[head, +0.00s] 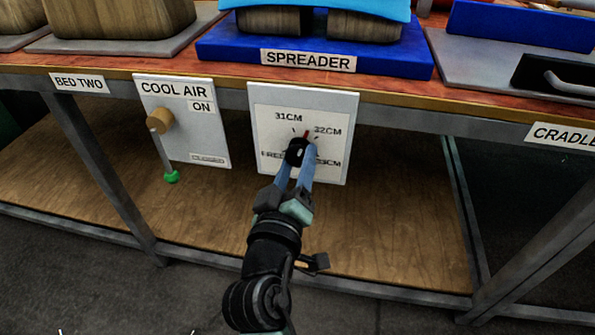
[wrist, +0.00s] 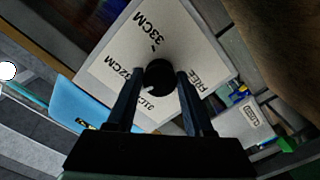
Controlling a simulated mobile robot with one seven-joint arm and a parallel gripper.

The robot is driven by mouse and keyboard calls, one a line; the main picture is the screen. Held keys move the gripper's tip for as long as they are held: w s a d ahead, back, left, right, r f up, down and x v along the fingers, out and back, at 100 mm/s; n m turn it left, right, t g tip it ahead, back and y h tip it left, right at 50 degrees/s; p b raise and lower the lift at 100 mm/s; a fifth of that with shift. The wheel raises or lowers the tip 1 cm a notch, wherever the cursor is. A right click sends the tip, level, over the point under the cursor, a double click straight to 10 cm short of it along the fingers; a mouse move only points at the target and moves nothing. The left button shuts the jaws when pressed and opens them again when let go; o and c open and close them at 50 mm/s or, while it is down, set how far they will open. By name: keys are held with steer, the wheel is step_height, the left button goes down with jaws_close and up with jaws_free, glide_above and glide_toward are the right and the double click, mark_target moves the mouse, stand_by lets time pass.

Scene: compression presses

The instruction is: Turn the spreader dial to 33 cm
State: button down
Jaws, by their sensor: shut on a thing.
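The spreader dial is a black round knob (head: 297,150) on a white panel (head: 268,104) marked 31CM, 32CM, 33CM and FREE. In the head view a red pointer mark shows at its upper right, close to the 32CM label. My gripper (head: 298,164) reaches up from below and is shut on the knob, partly hiding it and the FREE and 33CM labels. In the wrist view the knob (wrist: 158,78) sits between the two fingertips (wrist: 160,74), with a small pale mark on its lower left side.
A COOL AIR panel (head: 183,137) with a wooden knob (head: 159,120) and a green-tipped lever (head: 171,176) is left of the dial. The bench edge and blue spreader base (head: 225,57) are above. A wooden shelf (head: 390,235) lies below.

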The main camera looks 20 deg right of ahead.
steer(key=m+b, duration=0.1)
steer(key=m, duration=0.1)
steer(key=m+b, duration=0.2)
steer(key=m, duration=0.1)
steer(key=shift+a+f+m+b, duration=0.1)
steer(key=shift+f+m+b, duration=0.2)
steer(key=shift+b, duration=0.05)
steer(key=m+b, duration=0.3)
steer(key=m, duration=0.1)
steer(key=shift+w+a, duration=0.1)
steer(key=m+b, duration=0.3)
steer(key=m, duration=0.3)
steer(key=shift+a+r+m+b, duration=0.1)
steer(key=shift+m+b, duration=0.3)
steer(key=shift+r+m+b, duration=0.15)
steer(key=shift+m+b, duration=0.85)
steer(key=shift+m, duration=0.8)
steer(key=shift+c, duration=1.5)
jaws_free()
steer(key=shift+r, duration=0.1)
